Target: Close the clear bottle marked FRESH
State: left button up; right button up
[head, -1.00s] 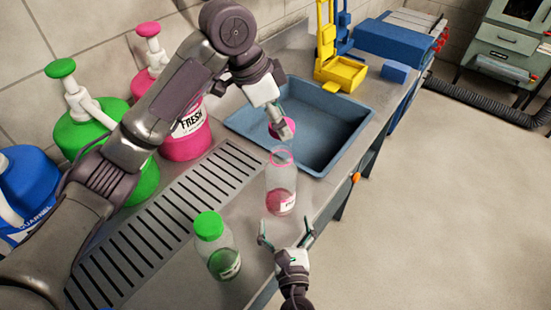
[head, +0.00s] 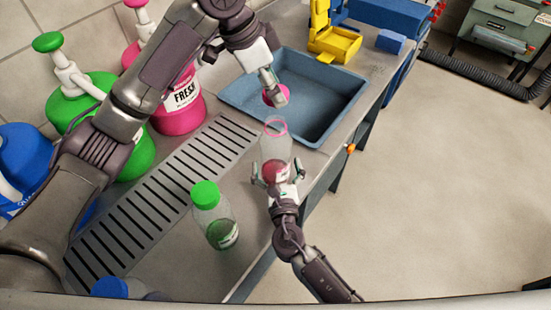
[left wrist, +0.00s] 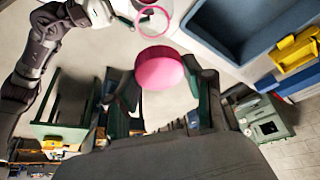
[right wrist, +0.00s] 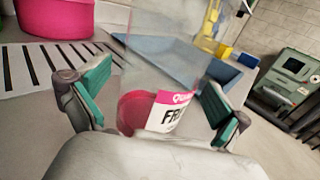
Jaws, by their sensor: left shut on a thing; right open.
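The clear bottle marked FRESH (head: 275,150) stands open and upright on the steel counter, with pink liquid in its bottom. Its label shows close up in the right wrist view (right wrist: 172,113). My left gripper (head: 272,92) is shut on the pink cap (left wrist: 159,68) and holds it above and a little behind the bottle's mouth, apart from it. My right gripper (head: 274,180) is open, low at the bottle, with one finger on each side of it. The right wrist view shows gaps between the fingers (right wrist: 150,105) and the bottle.
A green-capped bottle (head: 214,215) stands left of my right gripper, and a blue cap (head: 108,288) shows at the bottom edge. A blue-grey tray (head: 330,105) lies behind the bottle. Large pump jugs, one pink (head: 182,105), stand along the wall beyond a slotted drain (head: 165,195).

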aim_at(273, 116)
pick_arm(q)
jog(key=shift+w, duration=0.15)
pick_arm(e)
jog(key=w, duration=0.4)
jog(key=shift+w+a, duration=0.15)
jog(key=shift+a, duration=0.1)
jog(key=c, duration=1.6)
pick_arm(q)
jog(key=shift+f, duration=2.5)
pick_arm(e)
jog(key=shift+c, duration=0.2)
pick_arm(q)
jog(key=shift+f, duration=0.15)
jog(key=shift+f, duration=0.75)
jog(key=shift+f, duration=0.55)
